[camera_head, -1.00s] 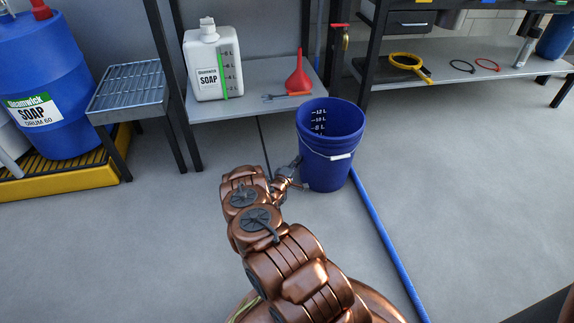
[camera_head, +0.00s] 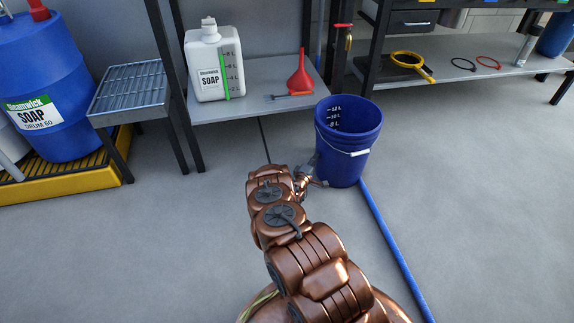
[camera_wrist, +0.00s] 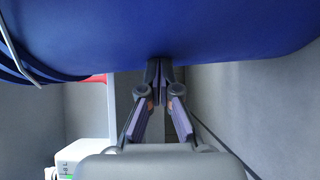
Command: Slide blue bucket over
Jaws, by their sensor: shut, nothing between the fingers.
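The blue bucket (camera_head: 348,150) stands upright on the floor in the head view, with litre marks inside and a wire handle with a white grip hanging on its front. My gripper (camera_head: 313,172) is low at the bucket's left side, its fingertips at the wall. In the wrist view the bucket (camera_wrist: 190,30) fills the top of the picture. There my gripper (camera_wrist: 158,68) is shut with nothing between the fingers, and its tips meet the bucket's wall or sit right against it.
A blue pole or hose (camera_head: 395,250) runs along the floor from the bucket toward the front. A low shelf (camera_head: 262,75) with a soap jug (camera_head: 212,65) and red funnel (camera_head: 300,75) stands behind. A workbench (camera_head: 470,68) is at the back right. The floor right of the bucket is clear.

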